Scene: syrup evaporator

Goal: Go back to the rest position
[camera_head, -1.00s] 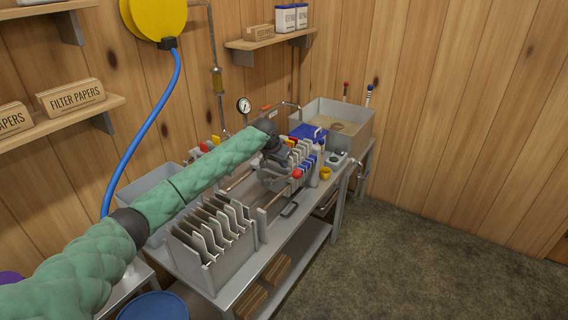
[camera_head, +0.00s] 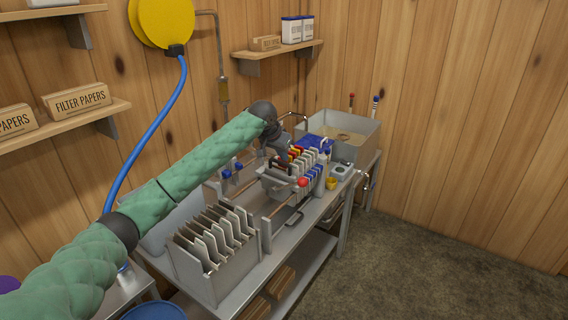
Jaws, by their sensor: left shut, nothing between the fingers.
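My left arm, in a green padded sleeve, reaches in from the lower left over the metal bench (camera_head: 262,284). My left gripper (camera_head: 284,160) is at its far end, above the filter press (camera_head: 292,194) with its row of plates and coloured tabs. The fingers are shut with nothing seen between them. They are small and partly lost against the press, so I cannot tell whether they touch it. My right gripper is not in view.
A rack of grey plates (camera_head: 212,240) stands at the bench's near end, close under my left arm. A steel pan (camera_head: 352,135) of tan liquid stands at the far end. A blue hose (camera_head: 150,130) hangs from a yellow reel (camera_head: 163,22). The floor (camera_head: 420,260) at right is clear.

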